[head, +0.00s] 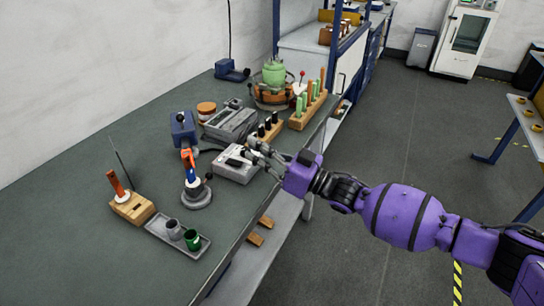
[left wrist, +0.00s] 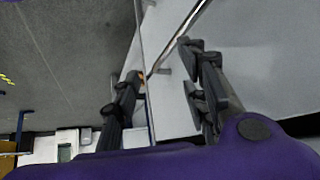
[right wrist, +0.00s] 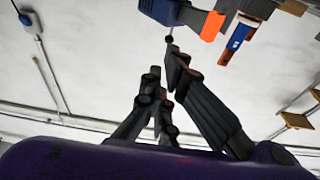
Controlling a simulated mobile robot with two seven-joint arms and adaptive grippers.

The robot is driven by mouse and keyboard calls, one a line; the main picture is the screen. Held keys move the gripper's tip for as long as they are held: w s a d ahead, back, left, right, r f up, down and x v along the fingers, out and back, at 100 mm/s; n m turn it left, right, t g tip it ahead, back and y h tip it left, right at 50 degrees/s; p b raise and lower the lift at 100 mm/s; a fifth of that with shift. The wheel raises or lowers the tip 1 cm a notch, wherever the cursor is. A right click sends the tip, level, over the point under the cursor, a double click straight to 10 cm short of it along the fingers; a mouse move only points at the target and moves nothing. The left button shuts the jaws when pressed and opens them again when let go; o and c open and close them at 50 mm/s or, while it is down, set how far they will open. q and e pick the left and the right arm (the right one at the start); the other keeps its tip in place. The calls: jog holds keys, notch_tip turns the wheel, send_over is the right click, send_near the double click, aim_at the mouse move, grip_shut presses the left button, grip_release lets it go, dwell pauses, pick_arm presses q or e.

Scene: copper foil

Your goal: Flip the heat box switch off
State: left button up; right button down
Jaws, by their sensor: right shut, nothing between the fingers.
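A small light-grey box (head: 232,168), which looks like the heat box, sits on the dark bench top. A dark part shows on its top near my gripper, but I cannot tell the switch's position. My right gripper (head: 255,152) is at the box's right side, by its upper edge; contact is unclear. Its fingers are shut and empty, and they also show close together in the right wrist view (right wrist: 165,80). My left gripper (left wrist: 168,85) shows only in the left wrist view, with its fingers apart and nothing held.
A larger grey device (head: 231,121) stands behind the box. A soldering-like tool stand (head: 196,192) is in front-left, near a tray with two cups (head: 176,238). A wooden rack (head: 307,114) of green and orange handles stands at the back right. The floor right of the bench is open.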

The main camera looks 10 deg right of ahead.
aim_at(234, 163)
jog(key=x, duration=0.3)
jog(key=shift+w+a, duration=0.15)
jog(key=shift+a, duration=0.05)
jog(key=f, duration=0.3)
jog(key=shift+d, duration=0.3)
jog(key=shift+s+d+f, duration=0.1)
jog(key=shift+s+f, duration=0.15)
jog(key=shift+f, duration=0.25)
